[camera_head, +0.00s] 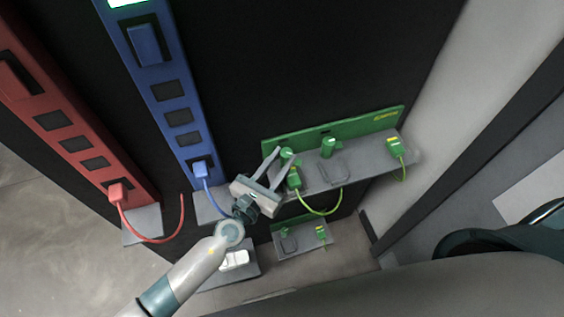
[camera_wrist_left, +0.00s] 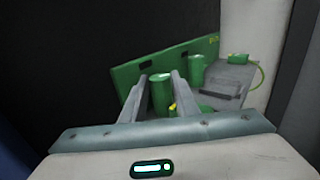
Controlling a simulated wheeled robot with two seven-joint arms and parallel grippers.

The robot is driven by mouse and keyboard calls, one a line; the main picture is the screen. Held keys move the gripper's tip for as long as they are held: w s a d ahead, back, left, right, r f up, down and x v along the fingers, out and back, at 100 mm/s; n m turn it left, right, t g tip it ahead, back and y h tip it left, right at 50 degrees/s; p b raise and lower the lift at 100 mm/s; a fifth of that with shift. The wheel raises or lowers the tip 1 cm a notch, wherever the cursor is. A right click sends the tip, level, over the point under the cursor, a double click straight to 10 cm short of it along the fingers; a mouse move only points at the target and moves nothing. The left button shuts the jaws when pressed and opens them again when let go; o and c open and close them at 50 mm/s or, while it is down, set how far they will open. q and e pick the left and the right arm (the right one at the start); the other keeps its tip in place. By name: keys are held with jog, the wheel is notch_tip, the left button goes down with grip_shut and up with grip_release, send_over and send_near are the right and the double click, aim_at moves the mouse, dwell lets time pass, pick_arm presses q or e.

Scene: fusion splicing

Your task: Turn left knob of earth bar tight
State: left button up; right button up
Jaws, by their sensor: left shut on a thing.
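The earth bar (camera_head: 350,131) is a long green panel on the dark wall, with a grey ledge below it. Its left knob (camera_head: 286,153) is a small green cylinder near the bar's left end. My left gripper (camera_head: 288,157) reaches up from below, with one finger on each side of this knob. In the left wrist view the left knob (camera_wrist_left: 161,90) stands between the two fingers, and the gripper (camera_wrist_left: 161,88) is shut on it. A second green knob (camera_head: 327,145) stands apart to the right, also seen in the wrist view (camera_wrist_left: 196,70). My right gripper is not visible.
Another green plug (camera_head: 394,147) is at the ledge's right end. Blue (camera_head: 170,97) and red (camera_head: 66,111) strips with plugs and cables stand to the left. A smaller lower shelf (camera_head: 302,238) sits below.

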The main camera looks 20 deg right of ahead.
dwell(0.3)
pick_arm(q)
jog(key=o, duration=1.1)
jog(key=shift+c, duration=0.2)
jog(key=shift+w+a, duration=0.1)
jog(key=shift+a, duration=0.1)
